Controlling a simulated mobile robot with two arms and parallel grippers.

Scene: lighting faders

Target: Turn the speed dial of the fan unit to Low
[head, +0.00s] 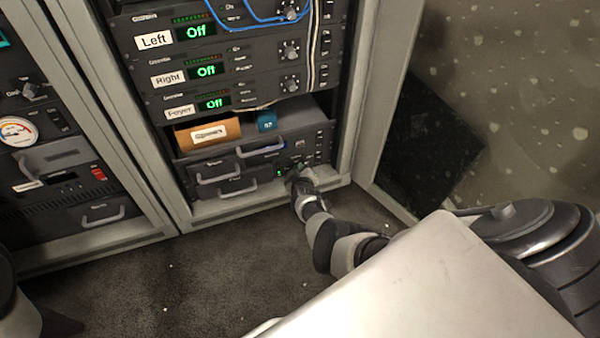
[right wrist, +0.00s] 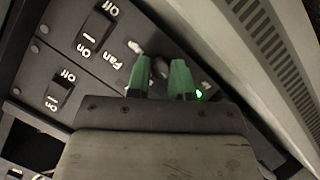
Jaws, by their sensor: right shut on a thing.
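The fan unit (head: 262,179) is the lowest dark panel in the middle rack. In the right wrist view its panel carries a "Fan" label (right wrist: 114,61) and a rocker switch (right wrist: 96,28) marked On and Off. The dark speed dial (right wrist: 160,68) is between the green fingertips of my right gripper (right wrist: 161,78), which is shut on it. The fingers partly hide the dial, and I cannot read its setting. A small green light (right wrist: 199,94) glows beside the right finger. In the head view my right gripper (head: 297,177) is at the unit's right end. My left gripper is not in view.
Units labelled Left (head: 153,40), Right (head: 167,78) and Foyer (head: 179,112) show "Off" above. An orange box (head: 207,133) and a small blue box (head: 267,121) sit on the shelf. Another rack stands left. A second rocker switch (right wrist: 60,89) is nearby. Carpet (head: 215,255) in front is clear.

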